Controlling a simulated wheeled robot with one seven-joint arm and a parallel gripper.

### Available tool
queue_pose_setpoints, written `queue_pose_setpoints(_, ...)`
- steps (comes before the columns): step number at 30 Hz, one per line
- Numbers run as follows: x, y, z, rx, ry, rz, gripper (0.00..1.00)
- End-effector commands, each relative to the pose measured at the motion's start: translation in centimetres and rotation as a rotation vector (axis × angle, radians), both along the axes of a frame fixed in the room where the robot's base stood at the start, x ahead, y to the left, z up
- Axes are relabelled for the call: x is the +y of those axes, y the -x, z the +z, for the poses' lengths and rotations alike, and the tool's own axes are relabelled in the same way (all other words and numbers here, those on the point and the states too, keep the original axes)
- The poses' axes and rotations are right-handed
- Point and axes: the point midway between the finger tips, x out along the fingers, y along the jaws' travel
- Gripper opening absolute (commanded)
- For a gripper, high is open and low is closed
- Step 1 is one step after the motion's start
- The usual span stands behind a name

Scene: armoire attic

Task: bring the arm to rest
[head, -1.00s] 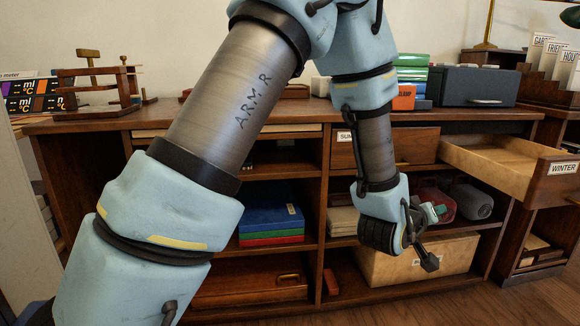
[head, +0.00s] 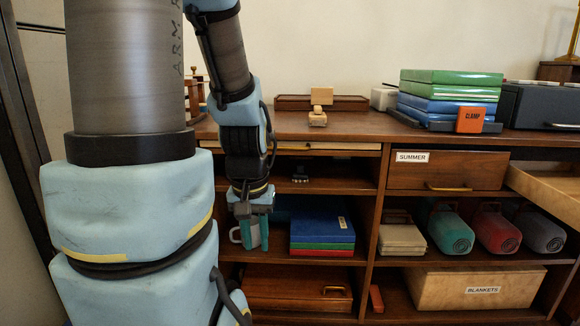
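My arm hangs down on the left of the head view, with my gripper (head: 254,234) pointing down in front of the shelves. Its two teal fingers are apart, so it looks open.
The wooden cabinet (head: 330,126) spans the view. Blue, green and red boxes (head: 322,225) sit right of my gripper. The SUMMER drawer (head: 446,174) is shut; a drawer at far right (head: 545,195) is pulled out.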

Motion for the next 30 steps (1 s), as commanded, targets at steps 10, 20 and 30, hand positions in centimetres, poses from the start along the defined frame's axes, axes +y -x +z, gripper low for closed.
queue_pose_setpoints(10, -0.1, -0.1, 9.1, -0.002, 0.001, -0.001, 0.27)
queue_pose_setpoints(20, -0.2, -0.1, 19.6, -0.002, 0.001, -0.001, 0.27)
queue_pose_setpoints(30, -0.2, -0.1, 30.2, -0.002, 0.001, -0.001, 0.27)
